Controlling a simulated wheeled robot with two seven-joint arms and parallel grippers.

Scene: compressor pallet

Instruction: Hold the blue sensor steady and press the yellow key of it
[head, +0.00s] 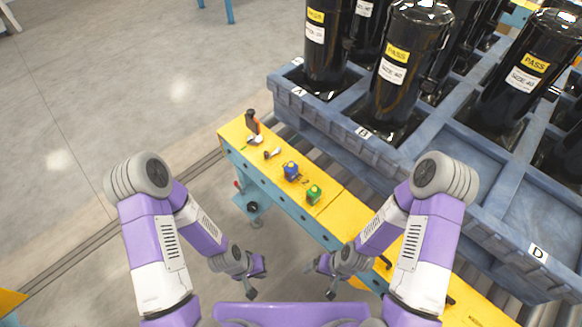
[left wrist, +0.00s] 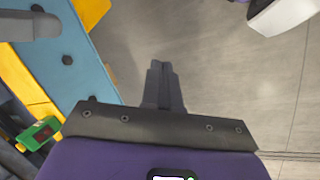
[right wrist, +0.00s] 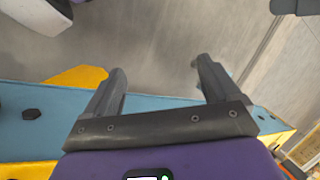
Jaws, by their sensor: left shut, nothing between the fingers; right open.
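The blue sensor (head: 291,170) stands on the yellow bench top in the head view, beside a green device (head: 314,193). Its yellow key is too small to make out clearly. My left gripper (head: 254,281) is shut and empty, in front of the bench and apart from the sensor. Its closed fingers show in the left wrist view (left wrist: 161,75). My right gripper (head: 322,276) is open and empty, also in front of the bench, to the right of the left one. Its spread fingers show in the right wrist view (right wrist: 160,80).
The narrow yellow bench (head: 335,215) with a blue side also holds an orange and black tool (head: 252,122) and small items (head: 272,153). Behind it stands a large blue-grey pallet (head: 330,117) with black compressors (head: 400,75). The floor at left is clear.

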